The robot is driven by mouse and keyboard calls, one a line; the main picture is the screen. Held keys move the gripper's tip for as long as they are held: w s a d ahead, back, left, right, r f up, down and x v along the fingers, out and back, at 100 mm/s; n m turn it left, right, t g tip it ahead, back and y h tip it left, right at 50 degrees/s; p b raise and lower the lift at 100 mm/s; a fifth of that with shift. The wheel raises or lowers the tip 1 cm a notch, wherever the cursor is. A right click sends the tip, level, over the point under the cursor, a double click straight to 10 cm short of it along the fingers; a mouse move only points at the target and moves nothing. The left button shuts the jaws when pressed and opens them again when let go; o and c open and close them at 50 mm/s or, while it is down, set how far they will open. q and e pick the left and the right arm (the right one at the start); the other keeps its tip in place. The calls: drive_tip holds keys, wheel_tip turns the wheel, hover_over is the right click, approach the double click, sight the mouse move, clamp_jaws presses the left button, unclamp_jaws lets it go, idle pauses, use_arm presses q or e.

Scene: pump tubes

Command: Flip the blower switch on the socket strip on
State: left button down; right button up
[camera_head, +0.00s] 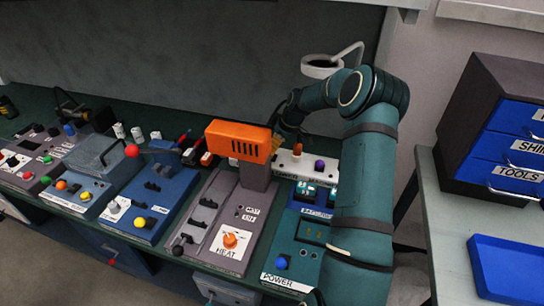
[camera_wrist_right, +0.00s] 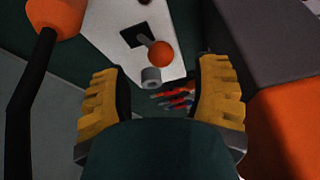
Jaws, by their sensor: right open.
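The white socket strip (camera_head: 308,165) stands at the back of the bench, right of the orange blower housing (camera_head: 238,141). An orange-tipped switch (camera_head: 297,150) and a purple-tipped switch (camera_head: 319,165) stick up from it; its small labels are too blurred to read. In the right wrist view, an orange-balled lever (camera_wrist_right: 160,53) rises from a black plate on the white strip (camera_wrist_right: 115,30). My right gripper (camera_head: 277,145) is beside the housing, close to the strip's left end. Its yellow fingers (camera_wrist_right: 165,95) are apart, with nothing held between them. My left gripper is out of view.
The orange housing sits on a grey HEAT unit (camera_head: 205,220), close to my right gripper. A teal POWER unit (camera_head: 295,250) is in front of the strip. Blue and grey control boxes fill the bench at left. A drawer cabinet (camera_head: 500,130) and blue tray (camera_head: 508,265) are at right.

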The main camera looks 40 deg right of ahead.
drive_tip(key=x, duration=0.7)
drive_tip(key=shift+w+b, duration=0.1)
drive_tip(key=shift+b, duration=0.2)
